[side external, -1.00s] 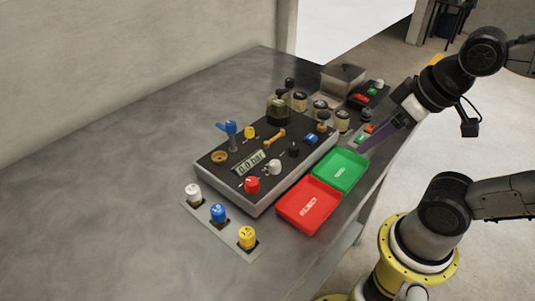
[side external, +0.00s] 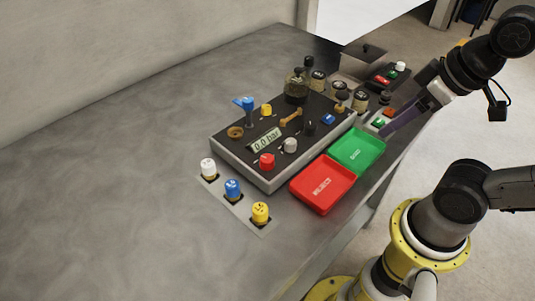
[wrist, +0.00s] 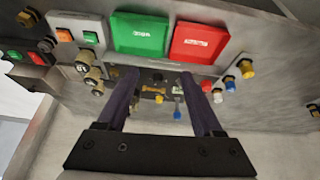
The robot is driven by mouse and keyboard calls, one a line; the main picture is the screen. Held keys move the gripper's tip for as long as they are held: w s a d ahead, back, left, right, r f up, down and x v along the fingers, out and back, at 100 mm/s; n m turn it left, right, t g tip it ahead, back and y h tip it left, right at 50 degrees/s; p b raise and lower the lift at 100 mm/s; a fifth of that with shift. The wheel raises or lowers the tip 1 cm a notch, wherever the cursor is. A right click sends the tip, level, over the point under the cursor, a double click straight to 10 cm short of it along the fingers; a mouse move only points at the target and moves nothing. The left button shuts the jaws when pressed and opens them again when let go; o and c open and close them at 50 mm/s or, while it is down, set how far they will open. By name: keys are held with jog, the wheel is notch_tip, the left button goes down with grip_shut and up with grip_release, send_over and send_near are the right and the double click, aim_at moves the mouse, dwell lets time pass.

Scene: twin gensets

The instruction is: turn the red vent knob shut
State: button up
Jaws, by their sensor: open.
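The red knob (side external: 267,161) stands on the near edge of the dark control panel (side external: 238,168), beside a grey-white knob (side external: 291,145) and below a display reading 0.0 bar (side external: 266,141). Its marking is too small to read. A small red knob, probably the same one, shows beside the right finger in the wrist view (wrist: 206,86). My gripper (side external: 387,131) is open and empty, apart from the red knob, near the panel's right end beyond the green tray. In the wrist view its two fingers (wrist: 157,74) are spread, with the panel between and beyond them.
A green tray (side external: 374,146) and a red tray (side external: 306,202) lie along the panel's near side. White (side external: 208,168), blue (side external: 232,188) and yellow (side external: 260,211) knobs stand at the front left. A blue lever (side external: 245,108) rises from the panel. The left tabletop is clear.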

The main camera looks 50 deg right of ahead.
jog(key=w+a+r+n+g, duration=0.1)
jog(key=w+r+n, duration=0.1)
jog(key=w+r, duration=0.3)
jog(key=n+g, duration=0.4)
jog(key=n, duration=0.2)
send_over(267, 158)
notch_tip(267, 158, down, 3)
notch_tip(267, 158, down, 13)
jog(key=shift+r, duration=0.1)
grip_shut()
